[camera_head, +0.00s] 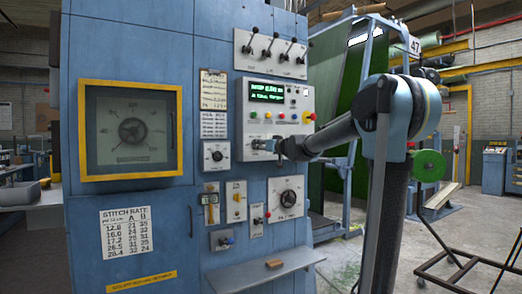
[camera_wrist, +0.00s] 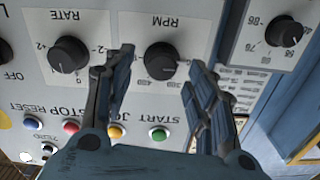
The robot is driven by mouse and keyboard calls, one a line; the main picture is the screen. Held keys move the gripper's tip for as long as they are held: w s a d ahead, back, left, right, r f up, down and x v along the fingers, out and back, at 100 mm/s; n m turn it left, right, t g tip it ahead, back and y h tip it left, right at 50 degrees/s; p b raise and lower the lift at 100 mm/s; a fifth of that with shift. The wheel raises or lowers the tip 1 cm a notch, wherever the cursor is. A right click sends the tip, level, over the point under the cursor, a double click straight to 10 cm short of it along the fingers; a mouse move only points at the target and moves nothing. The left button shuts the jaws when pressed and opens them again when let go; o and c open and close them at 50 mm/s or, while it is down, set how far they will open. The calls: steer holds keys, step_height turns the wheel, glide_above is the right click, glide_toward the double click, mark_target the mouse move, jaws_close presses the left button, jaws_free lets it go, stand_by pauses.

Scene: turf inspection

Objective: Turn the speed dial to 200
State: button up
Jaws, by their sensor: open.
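A black round knob (camera_wrist: 161,60) on a white plate, labelled RPM, is in the wrist view, where the panel appears upside down. It seems to be the speed dial. My gripper (camera_wrist: 159,64) is open, with one finger on each side of this knob. Whether the fingers touch it is unclear. The knob's pointer and the number 200 are not readable. In the head view my gripper (camera_head: 280,147) is at the lower part of the white control panel (camera_head: 251,93) and hides the knob there.
A RATE knob (camera_wrist: 69,54) sits beside the RPM knob. A green START button (camera_wrist: 158,134), a red button (camera_wrist: 71,127) and other buttons are close to my fingers. Another dial (camera_wrist: 283,31) is on a separate plate. A shelf (camera_head: 265,268) juts out below the panel.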

steer(key=v, duration=0.9)
steer(key=shift+s+d, duration=0.15)
steer(key=shift+d, duration=0.05)
steer(key=shift+f, duration=0.1)
steer(key=s+d+f+g+h, duration=0.15)
steer(key=s+f+g, duration=0.25)
steer(key=s+f, duration=0.75)
steer(key=s+d+f+g+h, duration=0.1)
steer(key=s+d+f+g, duration=0.2)
steer(key=s+f, duration=0.8)
steer(key=s+d+f+m+g+h, duration=0.2)
steer(key=s+d+f+g+h, duration=0.1)
steer(key=s+d+f, duration=0.5)
steer(key=s+d+f+m+g+h, duration=0.2)
steer(key=s+d+f, duration=0.6)
steer(key=s+f, duration=0.4)
step_height(320, 180, down, 3)
steer(key=shift+f+m+g+h, duration=0.1)
steer(key=shift+m+g+h, duration=0.35)
steer(key=shift+h, duration=0.8)
